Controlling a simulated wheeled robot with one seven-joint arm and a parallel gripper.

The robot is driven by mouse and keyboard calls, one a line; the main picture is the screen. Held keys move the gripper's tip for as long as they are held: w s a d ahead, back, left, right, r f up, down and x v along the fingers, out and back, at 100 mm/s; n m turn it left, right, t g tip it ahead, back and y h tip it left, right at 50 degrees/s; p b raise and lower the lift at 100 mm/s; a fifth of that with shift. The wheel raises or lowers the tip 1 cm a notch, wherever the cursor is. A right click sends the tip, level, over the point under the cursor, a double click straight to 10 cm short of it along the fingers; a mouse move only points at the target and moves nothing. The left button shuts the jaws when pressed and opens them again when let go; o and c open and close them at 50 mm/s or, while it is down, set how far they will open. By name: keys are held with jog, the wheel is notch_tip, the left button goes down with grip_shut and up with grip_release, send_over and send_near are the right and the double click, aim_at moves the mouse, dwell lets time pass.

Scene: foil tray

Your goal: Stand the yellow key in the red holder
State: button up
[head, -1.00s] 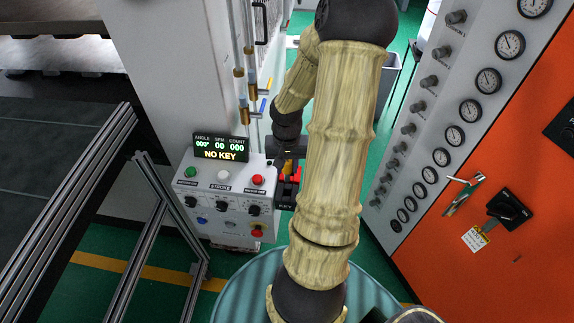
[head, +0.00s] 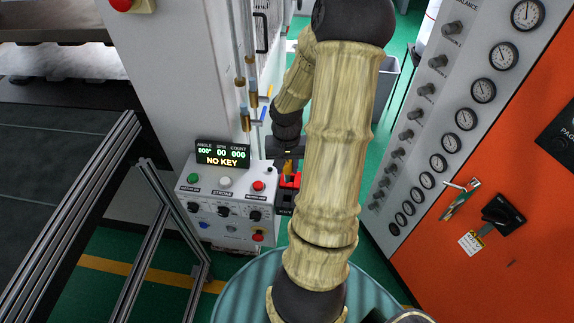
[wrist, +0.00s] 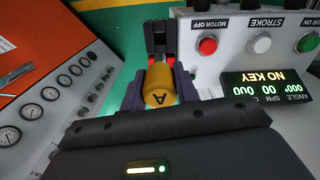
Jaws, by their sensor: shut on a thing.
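The yellow key (wrist: 160,84), a stubby cylinder with an "A" on its end, sits between the two dark fingers of my gripper (wrist: 161,92) in the wrist view. My gripper is shut on it. The red holder (wrist: 160,38), red and black, lies just beyond the key in that view. In the head view the red holder (head: 289,181) is at the right side of the control box, with my gripper (head: 287,155) just above it. The key is mostly hidden there. I cannot tell whether the key touches the holder.
The control box (head: 225,205) with buttons and knobs stands beside the holder; its display (head: 222,154) reads "NO KEY". An orange cabinet (head: 470,260) with a gauge panel is at the right. Metal frame rails (head: 90,215) are at the left. A grey bin (head: 385,80) stands behind.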

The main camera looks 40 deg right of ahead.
jog(key=shift+r+p, duration=0.9)
jog(key=shift+r, duration=0.25)
jog(key=shift+w+f, duration=0.1)
